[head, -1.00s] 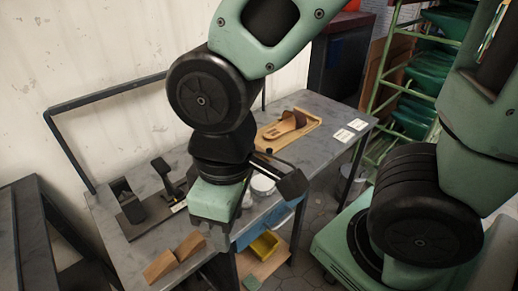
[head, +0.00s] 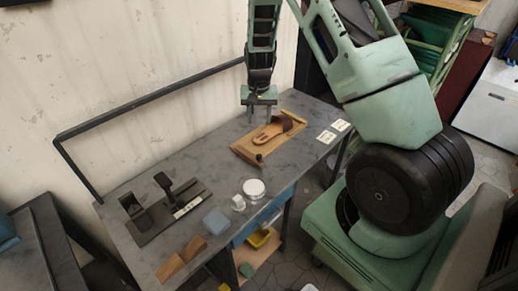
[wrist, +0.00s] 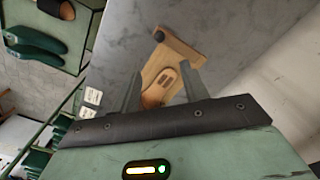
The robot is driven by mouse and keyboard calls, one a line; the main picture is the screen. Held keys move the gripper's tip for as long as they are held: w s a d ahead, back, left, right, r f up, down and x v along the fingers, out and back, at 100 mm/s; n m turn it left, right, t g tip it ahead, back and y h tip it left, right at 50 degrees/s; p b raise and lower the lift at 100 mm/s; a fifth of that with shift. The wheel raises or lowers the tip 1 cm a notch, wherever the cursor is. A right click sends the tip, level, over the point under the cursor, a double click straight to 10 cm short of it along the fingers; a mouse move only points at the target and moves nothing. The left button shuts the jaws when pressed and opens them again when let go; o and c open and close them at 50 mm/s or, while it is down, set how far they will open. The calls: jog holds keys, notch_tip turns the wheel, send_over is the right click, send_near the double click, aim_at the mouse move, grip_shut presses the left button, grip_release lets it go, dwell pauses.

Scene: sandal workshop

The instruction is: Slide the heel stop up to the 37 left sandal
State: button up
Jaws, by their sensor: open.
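A tan sandal (head: 268,134) with a brown strap lies on a wooden board (head: 243,149) at the bench's far right end. A dark round knob (head: 258,158) stands at the board's near left end; it looks like part of the heel stop, but I cannot tell the stop's outline. The wrist view shows the knob (wrist: 158,36) beyond the sandal (wrist: 158,90), with a gap between them. My gripper (head: 259,117) is open and empty, pointing down above the board's back side. In the wrist view, my gripper's fingers (wrist: 162,84) appear either side of the sandal. No size mark is readable.
Two white cards (head: 333,131) lie right of the board. A rail runs along the back.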

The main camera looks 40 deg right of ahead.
aim_at(259, 155)
notch_tip(259, 155, down, 17)
jog(key=p, duration=0.4)
jog(key=shift+f, duration=0.2)
